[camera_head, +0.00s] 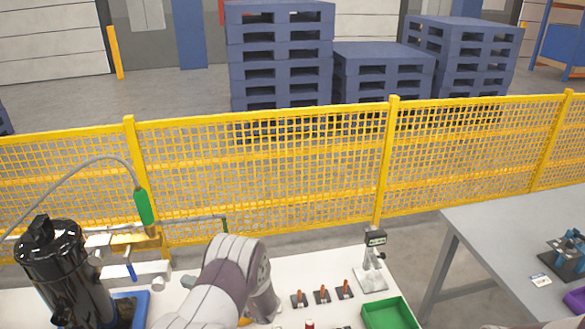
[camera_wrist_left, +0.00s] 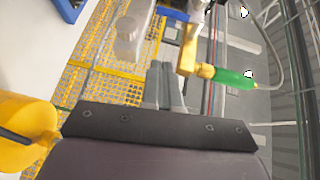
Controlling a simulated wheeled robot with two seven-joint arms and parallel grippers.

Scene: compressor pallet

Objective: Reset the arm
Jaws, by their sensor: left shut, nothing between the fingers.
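My left arm rises from the bottom of the head view, with its white and purple-grey links bent over the white table. My right gripper is in neither view.
A black compressor (camera_head: 66,262) stands at the left of the white table. Several small orange-topped pieces (camera_head: 322,295), a gauge stand (camera_head: 372,272) and a green tray (camera_head: 392,314) are right of my arm. A yellow mesh fence (camera_head: 270,160) runs behind. A grey table (camera_head: 500,240) stands right.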

